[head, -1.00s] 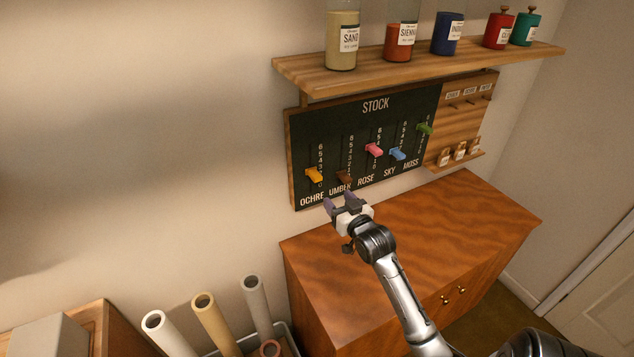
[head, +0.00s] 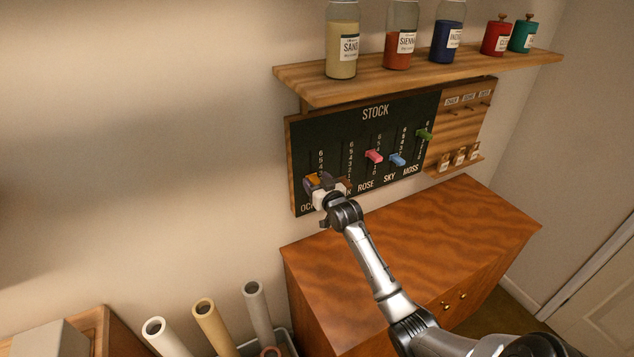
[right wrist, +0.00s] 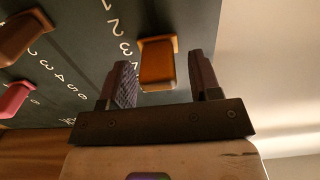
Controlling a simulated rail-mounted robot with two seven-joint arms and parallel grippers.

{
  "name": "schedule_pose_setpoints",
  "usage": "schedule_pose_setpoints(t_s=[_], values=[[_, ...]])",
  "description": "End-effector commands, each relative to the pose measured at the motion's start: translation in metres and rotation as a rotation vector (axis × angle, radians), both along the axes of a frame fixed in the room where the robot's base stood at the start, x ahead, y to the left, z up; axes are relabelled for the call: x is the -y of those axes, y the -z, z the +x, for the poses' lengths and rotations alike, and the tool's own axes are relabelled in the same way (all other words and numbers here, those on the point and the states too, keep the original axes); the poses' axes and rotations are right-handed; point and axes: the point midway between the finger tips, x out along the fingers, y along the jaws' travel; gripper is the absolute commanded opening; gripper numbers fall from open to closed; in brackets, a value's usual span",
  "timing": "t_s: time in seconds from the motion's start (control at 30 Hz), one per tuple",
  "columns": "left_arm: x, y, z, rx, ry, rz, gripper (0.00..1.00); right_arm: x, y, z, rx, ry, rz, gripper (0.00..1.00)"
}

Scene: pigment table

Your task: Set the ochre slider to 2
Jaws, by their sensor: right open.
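The ochre slider (head: 312,177) is an orange knob at the left end of the dark STOCK board (head: 345,125). My right gripper (head: 319,183) is at the board in front of it and partly covers it and its scale. In the right wrist view the ochre slider (right wrist: 158,64) stands between the two spread fingers (right wrist: 162,88), with a gap visible on each side. The printed 3 appears closest beside it in that view; its exact setting is hard to tell. My left gripper is not in view.
The brown umber slider (head: 347,185) is close to the right of my gripper. The pink rose (head: 374,156), blue sky (head: 397,160) and green moss (head: 424,135) sliders are farther right. A shelf (head: 420,75) with jars overhangs the board; a wooden cabinet (head: 420,250) stands below.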

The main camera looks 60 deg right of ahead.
Motion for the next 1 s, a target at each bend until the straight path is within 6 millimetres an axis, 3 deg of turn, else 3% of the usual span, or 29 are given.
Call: schedule_pose_setpoints(t_s=[0.3, 0.9, 1.0], values=[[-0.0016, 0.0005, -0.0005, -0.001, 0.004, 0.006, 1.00, 0.0006, 0.0000, 0.0008, 0.000, 0.000, 0.000, 0.56], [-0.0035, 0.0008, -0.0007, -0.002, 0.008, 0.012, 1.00, 0.0005, 0.0002, 0.0006, 0.000, 0.000, 0.000, 0.00], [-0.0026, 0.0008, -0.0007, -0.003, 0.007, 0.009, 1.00, 0.0005, 0.0002, 0.0006, 0.000, 0.000, 0.000, 0.00]])
